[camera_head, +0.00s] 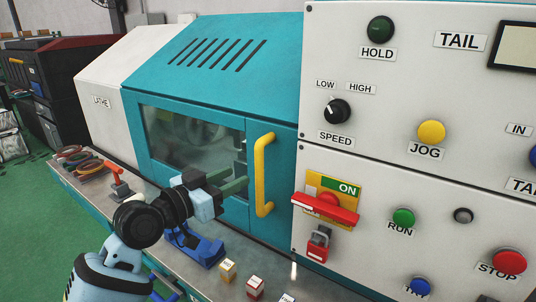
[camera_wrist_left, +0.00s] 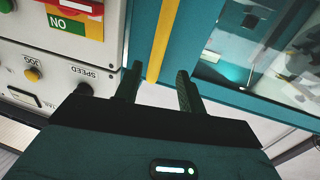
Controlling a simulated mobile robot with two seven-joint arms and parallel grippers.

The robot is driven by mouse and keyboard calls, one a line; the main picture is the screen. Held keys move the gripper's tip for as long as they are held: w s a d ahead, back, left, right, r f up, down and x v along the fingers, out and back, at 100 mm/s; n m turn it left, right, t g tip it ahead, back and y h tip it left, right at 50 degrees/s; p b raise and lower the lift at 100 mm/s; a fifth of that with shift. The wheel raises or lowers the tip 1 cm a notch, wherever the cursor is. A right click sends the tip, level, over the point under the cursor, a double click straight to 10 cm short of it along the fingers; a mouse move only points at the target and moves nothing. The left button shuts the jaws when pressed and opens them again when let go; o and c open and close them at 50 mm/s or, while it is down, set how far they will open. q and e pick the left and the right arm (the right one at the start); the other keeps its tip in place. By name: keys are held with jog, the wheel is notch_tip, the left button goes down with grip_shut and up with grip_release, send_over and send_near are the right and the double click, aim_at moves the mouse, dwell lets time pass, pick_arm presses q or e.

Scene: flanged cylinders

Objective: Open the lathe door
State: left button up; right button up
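The lathe door (camera_head: 185,145) is teal with a dark window and looks shut. Its yellow vertical handle (camera_head: 261,175) is on the door's right side. My left gripper (camera_head: 238,180) is open, with its dark green fingers pointing at the handle from the left. A gap shows between fingertips and handle in the head view. In the left wrist view the handle (camera_wrist_left: 163,40) lines up between the two fingers (camera_wrist_left: 158,78), nearer the left one, and nothing is gripped. My right gripper is in neither view.
The control panel (camera_head: 410,120) stands right of the handle, with a red ON switch (camera_head: 325,208) close by. On the ledge below are a blue holder (camera_head: 195,247), small labelled blocks (camera_head: 228,270) and an orange-handled tool (camera_head: 117,182).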

aim_at(256, 159)
pick_arm(q)
jog(key=shift+w+d+r+m+h, duration=0.1)
jog(key=shift+d+r+m+h, duration=0.1)
jog(key=shift+r, duration=0.3)
jog(key=shift+w+d+r+m+h, duration=0.1)
jog(key=shift+d+r, duration=0.05)
jog(key=shift+r, duration=0.3)
jog(key=x, duration=0.7)
jog(key=shift+w+d+f, duration=0.15)
jog(key=shift+d, duration=0.1)
grip_shut()
